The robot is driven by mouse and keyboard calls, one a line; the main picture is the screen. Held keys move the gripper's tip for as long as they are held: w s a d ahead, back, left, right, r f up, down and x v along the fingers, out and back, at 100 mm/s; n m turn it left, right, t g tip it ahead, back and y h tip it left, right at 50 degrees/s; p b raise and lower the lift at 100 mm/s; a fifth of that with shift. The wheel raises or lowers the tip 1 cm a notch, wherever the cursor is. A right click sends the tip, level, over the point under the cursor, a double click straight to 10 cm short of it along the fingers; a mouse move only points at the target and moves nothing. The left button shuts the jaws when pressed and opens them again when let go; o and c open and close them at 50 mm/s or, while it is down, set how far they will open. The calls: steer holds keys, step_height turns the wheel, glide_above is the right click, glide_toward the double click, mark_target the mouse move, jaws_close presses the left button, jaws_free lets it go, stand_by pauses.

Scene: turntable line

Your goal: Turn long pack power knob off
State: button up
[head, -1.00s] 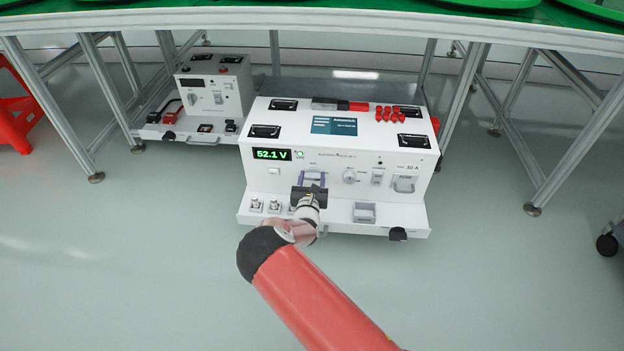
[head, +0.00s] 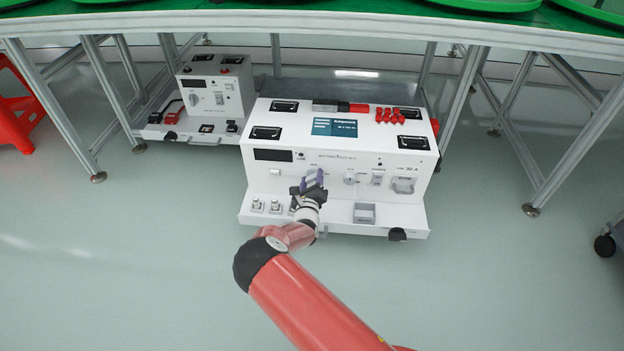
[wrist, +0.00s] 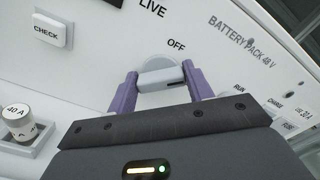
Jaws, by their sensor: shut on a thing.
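The long pack (head: 340,141) is a white box labelled as a 48 V battery pack, on the floor by the table. Its power knob (wrist: 160,76), a light grey bar handle, is on the front panel. My gripper (head: 313,181) is shut on it, with one purple finger at each end in the wrist view (wrist: 159,89). The gripper looks tilted against the panel. The OFF label shows just above the knob. The pack's display (head: 272,155) is dark. My gripper hides part of the knob in the head view.
A smaller white unit (head: 214,95) stands behind to the left. A second dial (head: 350,178) and a fuse handle (head: 404,186) lie right of the knob. The CHECK button (wrist: 49,30) is to its left. The floor in front is clear.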

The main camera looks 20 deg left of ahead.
steer(key=n, duration=0.5)
steer(key=shift+a+f+n, duration=0.1)
steer(key=shift+f+n, duration=0.05)
steer(key=shift+n, duration=0.15)
steer(key=shift+f+n, duration=0.1)
steer(key=shift+n, duration=2)
steer(key=o, duration=1)
steer(key=shift+s, duration=0.1)
steer(key=p+v, duration=0.1)
steer(key=v, duration=0.6)
steer(key=shift+s, duration=0.35)
